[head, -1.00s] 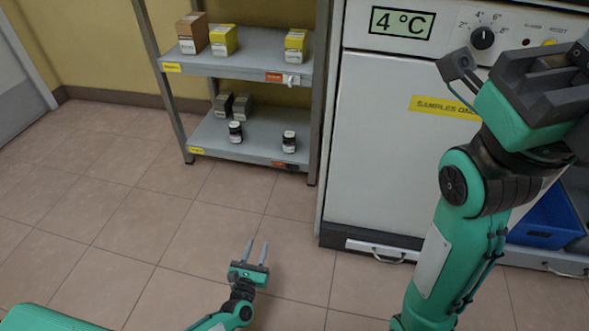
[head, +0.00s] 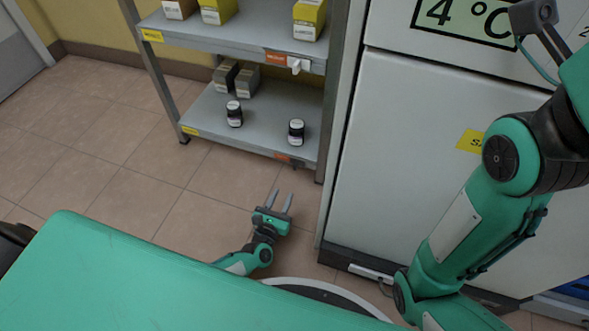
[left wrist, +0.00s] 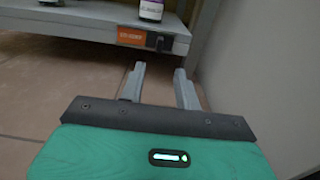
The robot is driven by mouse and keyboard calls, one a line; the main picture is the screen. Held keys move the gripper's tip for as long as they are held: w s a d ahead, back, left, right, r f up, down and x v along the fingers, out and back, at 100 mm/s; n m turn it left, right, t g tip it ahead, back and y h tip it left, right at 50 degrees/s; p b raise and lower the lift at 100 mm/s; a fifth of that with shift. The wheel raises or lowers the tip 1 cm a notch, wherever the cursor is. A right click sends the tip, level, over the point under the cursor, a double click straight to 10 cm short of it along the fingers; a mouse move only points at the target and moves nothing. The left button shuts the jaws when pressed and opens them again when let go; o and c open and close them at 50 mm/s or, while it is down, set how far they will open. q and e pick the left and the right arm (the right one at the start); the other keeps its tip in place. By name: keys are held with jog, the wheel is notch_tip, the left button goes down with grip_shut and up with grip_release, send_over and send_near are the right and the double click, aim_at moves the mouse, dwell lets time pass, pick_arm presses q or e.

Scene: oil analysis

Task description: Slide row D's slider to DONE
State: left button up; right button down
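Two shelf edges carry orange labels with a small part beside each. The upper shelf has an orange label (head: 275,57) and a pale slider-like piece (head: 298,66). The lower shelf has an orange label (head: 281,157) with a dark piece (head: 297,164) to its right; in the left wrist view the label (left wrist: 130,35) and dark piece (left wrist: 160,42) lie just beyond the fingers. The lettering is too small to tell which is row D. My left gripper (head: 282,194) is open and empty, below and in front of the lower shelf edge; its fingers (left wrist: 160,72) point toward it. My right gripper is out of view.
Two dark bottles (head: 234,114) and grey boxes (head: 246,80) stand on the lower shelf, yellow boxes (head: 309,18) on the upper one. A white fridge (head: 400,150) stands close at the right. The tiled floor (head: 110,170) at left is clear.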

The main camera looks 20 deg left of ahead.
aim_at(294, 169)
pick_arm(q)
jog(key=w+b, duration=0.3)
jog(key=w, duration=0.7)
jog(key=shift+d+f, duration=0.1)
jog(key=shift+f, duration=0.05)
jog(key=shift+w+b, duration=0.35)
jog(key=shift+w, duration=0.2)
grip_shut()
